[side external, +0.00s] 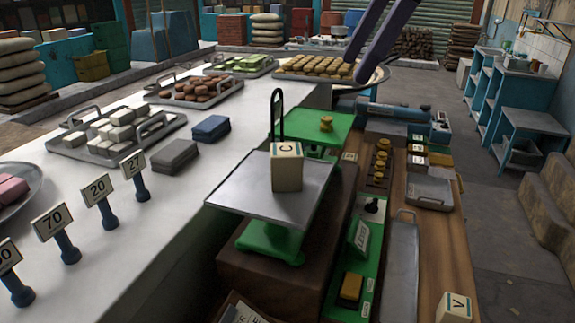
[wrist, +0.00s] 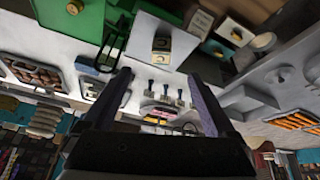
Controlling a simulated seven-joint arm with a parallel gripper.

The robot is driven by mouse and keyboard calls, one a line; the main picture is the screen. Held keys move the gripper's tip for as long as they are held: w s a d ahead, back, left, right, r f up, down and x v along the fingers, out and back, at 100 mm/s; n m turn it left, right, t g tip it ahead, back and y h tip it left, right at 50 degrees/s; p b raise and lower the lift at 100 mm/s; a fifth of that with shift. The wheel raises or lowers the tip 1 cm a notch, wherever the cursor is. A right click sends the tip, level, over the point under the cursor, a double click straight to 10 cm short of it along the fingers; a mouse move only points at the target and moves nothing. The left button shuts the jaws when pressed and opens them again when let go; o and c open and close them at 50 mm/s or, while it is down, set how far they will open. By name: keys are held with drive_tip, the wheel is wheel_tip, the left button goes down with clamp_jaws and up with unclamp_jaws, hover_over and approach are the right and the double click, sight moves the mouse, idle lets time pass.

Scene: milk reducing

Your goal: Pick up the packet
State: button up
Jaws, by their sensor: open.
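A cream block marked C (side external: 287,167), which may be the packet, stands upright on the grey metal pan (side external: 240,193) of a green scale (side external: 268,242). In the wrist view a small cream block (wrist: 161,44), apparently the same one, sits on a pale plate beyond my fingertips. My gripper (side external: 356,70) has long dark purple fingers and enters at the top of the side view, above and behind the block and well apart from it. In the wrist view my gripper (wrist: 158,74) is open with nothing between its fingers.
A second green pan (side external: 320,128) holds a brass weight (side external: 326,123); a thin black loop (side external: 277,110) rises beside it. A grey packet (side external: 174,159) and a blue packet (side external: 210,128) lie on the white counter, near trays of goods and number signs (side external: 97,197).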

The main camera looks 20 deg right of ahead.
drive_tip(key=g, duration=0.1)
approach(293, 149)
drive_tip(key=shift+n, duration=0.3)
drive_tip(key=x, duration=0.7)
drive_tip(key=shift+s+f, duration=0.25)
drive_tip(key=shift+w+x, duration=0.15)
drive_tip(key=shift+x, duration=1.2)
drive_tip(key=shift+w+x, duration=0.2)
drive_tip(key=shift+x, duration=1.1)
drive_tip(key=shift+r, duration=0.1)
drive_tip(key=shift+c, duration=0.2)
